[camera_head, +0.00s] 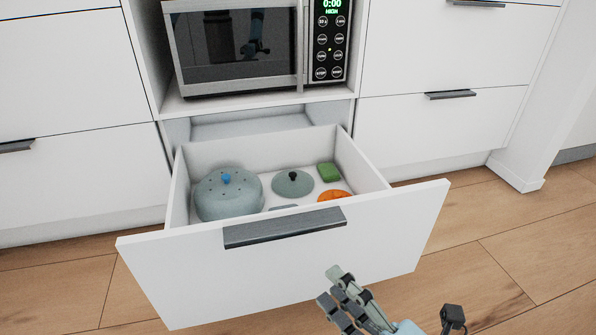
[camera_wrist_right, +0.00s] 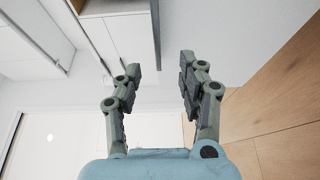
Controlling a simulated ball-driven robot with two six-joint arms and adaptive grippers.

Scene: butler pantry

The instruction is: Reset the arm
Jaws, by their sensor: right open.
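My right gripper (camera_head: 335,287) is in front of the open drawer, at the lower middle of the head view. In the right wrist view its two fingers (camera_wrist_right: 160,72) stand apart with nothing between them. The drawer (camera_head: 290,255) is pulled out below the microwave, with a dark handle (camera_head: 285,228) on its white front. The gripper appears apart from the handle, below and to its right. My left gripper is not in view.
The drawer holds a grey-green lidded pot (camera_head: 229,197) with a blue knob, a round lid (camera_head: 293,184), a green block (camera_head: 329,172) and an orange item (camera_head: 334,195). A microwave (camera_head: 250,45) sits above. Wooden floor (camera_head: 500,245) is clear at right.

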